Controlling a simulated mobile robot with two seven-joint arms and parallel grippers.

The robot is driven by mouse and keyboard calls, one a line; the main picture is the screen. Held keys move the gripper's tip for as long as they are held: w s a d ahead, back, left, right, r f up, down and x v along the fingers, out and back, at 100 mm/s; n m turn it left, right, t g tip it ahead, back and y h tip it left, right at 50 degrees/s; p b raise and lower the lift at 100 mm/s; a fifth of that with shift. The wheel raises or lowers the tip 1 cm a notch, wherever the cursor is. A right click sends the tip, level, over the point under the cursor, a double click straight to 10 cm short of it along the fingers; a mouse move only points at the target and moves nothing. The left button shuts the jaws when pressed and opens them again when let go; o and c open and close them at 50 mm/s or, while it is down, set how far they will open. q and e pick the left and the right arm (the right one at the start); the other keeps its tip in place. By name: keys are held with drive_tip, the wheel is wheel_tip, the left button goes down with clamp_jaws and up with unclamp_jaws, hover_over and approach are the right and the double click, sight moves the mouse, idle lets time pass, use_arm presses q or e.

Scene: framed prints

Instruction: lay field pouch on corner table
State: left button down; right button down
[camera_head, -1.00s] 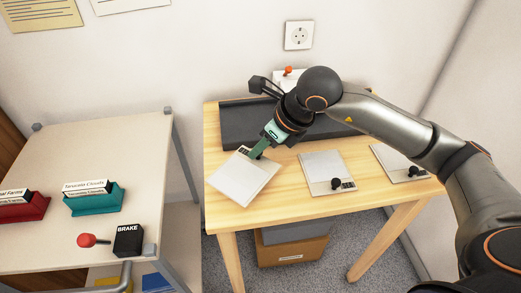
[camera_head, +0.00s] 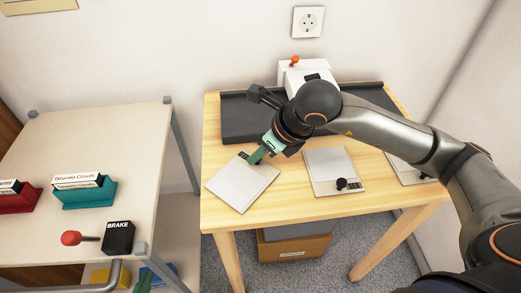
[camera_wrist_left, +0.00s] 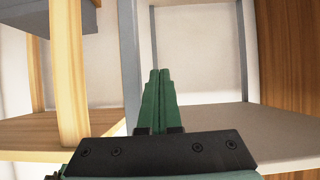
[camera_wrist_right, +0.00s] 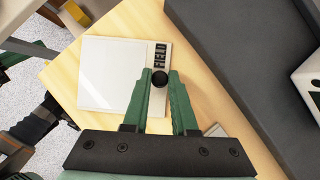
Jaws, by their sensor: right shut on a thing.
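A flat pale pouch (camera_head: 240,184) with a black knob and a dark label strip lies at a slant at the left end of the light wood table (camera_head: 270,215). In the right wrist view the pouch (camera_wrist_right: 108,75) has its knob between the green fingers of my right gripper (camera_wrist_right: 159,76). This gripper (camera_head: 257,157) is shut on the knob at the pouch's far edge. I cannot tell whether the pouch fully rests on the wood. My left gripper (camera_wrist_left: 159,75) is shut and empty; its fingers also show at the bottom of the head view (camera_head: 143,284).
Two similar flat pale items lie to the right, one in the middle (camera_head: 328,168) and one at the right (camera_head: 403,168). A dark grey tray (camera_head: 240,125) and a white device (camera_head: 296,78) stand behind. A cart (camera_head: 100,140) at left holds card holders and a brake lever.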

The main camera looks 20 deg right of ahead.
use_arm(q)
drive_tip(key=shift+w+r, duration=0.1)
drive_tip(key=shift+r, duration=0.05)
drive_tip(key=shift+r, duration=0.1)
use_arm(e)
drive_tip(key=c, duration=0.7)
unclamp_jaws()
